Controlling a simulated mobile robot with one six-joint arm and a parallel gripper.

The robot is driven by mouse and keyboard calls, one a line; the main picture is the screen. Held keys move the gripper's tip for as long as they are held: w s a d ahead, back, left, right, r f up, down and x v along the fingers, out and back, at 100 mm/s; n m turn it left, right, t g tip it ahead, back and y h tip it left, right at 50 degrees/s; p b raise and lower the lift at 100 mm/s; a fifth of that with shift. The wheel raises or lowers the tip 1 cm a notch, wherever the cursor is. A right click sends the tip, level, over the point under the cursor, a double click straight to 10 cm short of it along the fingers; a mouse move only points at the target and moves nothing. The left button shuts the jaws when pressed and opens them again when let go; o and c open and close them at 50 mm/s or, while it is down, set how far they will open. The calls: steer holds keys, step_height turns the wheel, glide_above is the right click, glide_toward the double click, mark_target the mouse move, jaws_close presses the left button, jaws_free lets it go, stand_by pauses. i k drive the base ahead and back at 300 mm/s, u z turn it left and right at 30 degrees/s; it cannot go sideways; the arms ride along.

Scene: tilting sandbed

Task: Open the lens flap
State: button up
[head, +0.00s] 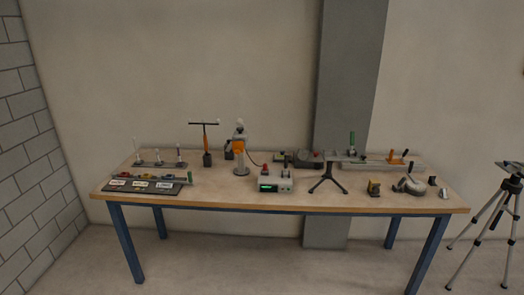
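I cannot make out a lens flap for sure at this distance. A grey upright device with an orange part (239,146) stands on a round base at the table's middle left. A small yellow and dark block (374,188) sits near the front right of the table. A grey rounded device (408,186) lies to the right of that block. Whether any of these carries the flap, and whether it is open or shut, is too small to tell. My gripper is not in view.
The long wooden table (330,203) has blue legs and stands before a wall with a grey pillar. A meter box with a green display (274,185), a black stand (327,176) and a dark board (148,186) are on it. A tripod (492,214) stands right. Floor in front is clear.

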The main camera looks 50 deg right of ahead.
mark_target(238, 146)
steer(key=u, duration=0.3)
steer(key=i, duration=1)
steer(key=z, duration=0.3)
